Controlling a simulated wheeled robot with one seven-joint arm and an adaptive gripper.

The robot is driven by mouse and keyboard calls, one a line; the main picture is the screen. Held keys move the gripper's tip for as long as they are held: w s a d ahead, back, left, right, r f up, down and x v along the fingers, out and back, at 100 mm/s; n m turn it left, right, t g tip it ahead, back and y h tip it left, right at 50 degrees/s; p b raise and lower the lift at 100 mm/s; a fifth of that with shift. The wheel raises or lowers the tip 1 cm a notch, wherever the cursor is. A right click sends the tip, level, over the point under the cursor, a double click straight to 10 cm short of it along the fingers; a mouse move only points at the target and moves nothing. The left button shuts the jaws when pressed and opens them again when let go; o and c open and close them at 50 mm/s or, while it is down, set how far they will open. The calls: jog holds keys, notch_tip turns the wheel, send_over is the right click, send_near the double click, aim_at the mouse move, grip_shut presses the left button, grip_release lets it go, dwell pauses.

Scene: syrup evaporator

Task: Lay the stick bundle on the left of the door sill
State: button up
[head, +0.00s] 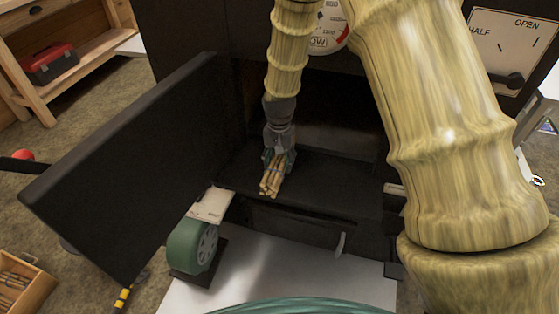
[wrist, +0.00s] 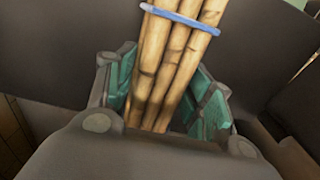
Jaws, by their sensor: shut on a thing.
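The stick bundle (head: 272,179) is several light-brown sticks, tied with a blue band that shows in the wrist view (wrist: 176,75). My gripper (head: 279,158) is shut on it, with a teal pad on each side of the sticks. The bundle's lower end points down and toward the camera. In the head view it overlaps the left part of the dark door sill (head: 325,190) in front of the firebox opening. I cannot tell whether the bundle touches the sill.
The black door (head: 125,160) stands open at the left. A green wheel-like part (head: 194,247) is below the sill at the left. A dial and a lever plate (head: 510,50) are above. A red toolbox (head: 48,62) sits on a wooden shelf at the back left. The sill's right part is clear.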

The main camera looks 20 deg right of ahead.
jog(key=o, duration=1.2)
jog(key=shift+s+r, duration=0.1)
jog(key=shift+r, duration=3.75)
jog(key=shift+d, duration=0.1)
